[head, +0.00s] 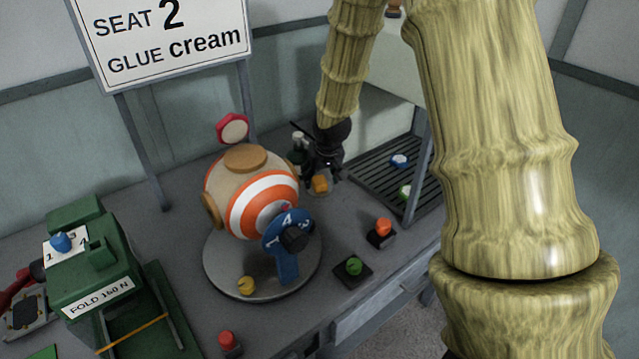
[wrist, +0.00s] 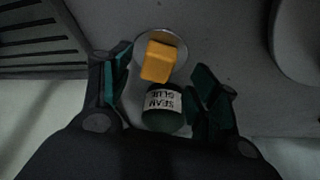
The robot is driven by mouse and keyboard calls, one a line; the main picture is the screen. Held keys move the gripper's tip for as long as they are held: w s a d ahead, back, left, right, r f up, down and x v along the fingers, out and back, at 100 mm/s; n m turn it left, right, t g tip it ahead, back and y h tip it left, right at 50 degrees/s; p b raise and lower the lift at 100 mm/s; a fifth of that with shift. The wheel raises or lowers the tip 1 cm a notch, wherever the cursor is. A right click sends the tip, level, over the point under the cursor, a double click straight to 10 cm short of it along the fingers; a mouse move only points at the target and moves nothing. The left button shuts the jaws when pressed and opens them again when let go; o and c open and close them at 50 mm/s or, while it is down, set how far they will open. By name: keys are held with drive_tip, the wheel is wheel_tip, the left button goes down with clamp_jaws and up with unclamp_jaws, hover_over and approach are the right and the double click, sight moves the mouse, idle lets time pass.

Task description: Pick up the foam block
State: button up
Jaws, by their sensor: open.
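The foam block, an orange-yellow block (head: 320,184), sits on the table just below my gripper (head: 318,168). In the wrist view the foam block (wrist: 158,62) rests on a small pale round dish (wrist: 178,40). My gripper (wrist: 162,78) is open, with one dark green finger on each side and the block in the span between the fingertips. The block looks free of both fingers.
The striped ball (head: 265,205) on a round grey plate (head: 225,275) stands left of my gripper. A dark slatted rack (head: 372,170) is to the right. Orange (head: 383,227) and green (head: 353,266) buttons are in front. A green press (head: 95,262) stands at left.

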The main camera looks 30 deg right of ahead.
sight(321, 182)
drive_tip(key=shift+d+f, duration=0.2)
drive_tip(key=shift+f, duration=0.3)
drive_tip(key=shift+x, duration=1.05)
drive_tip(key=shift+c, duration=0.4)
drive_tip(key=c, duration=0.8)
drive_tip(key=shift+c, duration=0.2)
drive_tip(key=shift+r, duration=0.1)
drive_tip(key=shift+w+r, duration=0.1)
drive_tip(key=shift+r, duration=1.1)
drive_tip(key=s, duration=0.5)
drive_tip(key=s+a+r+b, duration=0.1)
drive_tip(key=s, duration=0.4)
drive_tip(key=s+a+r+b, duration=0.1)
drive_tip(key=s, duration=0.5)
drive_tip(key=shift+a+r, duration=0.15)
drive_tip(key=shift+r, duration=0.1)
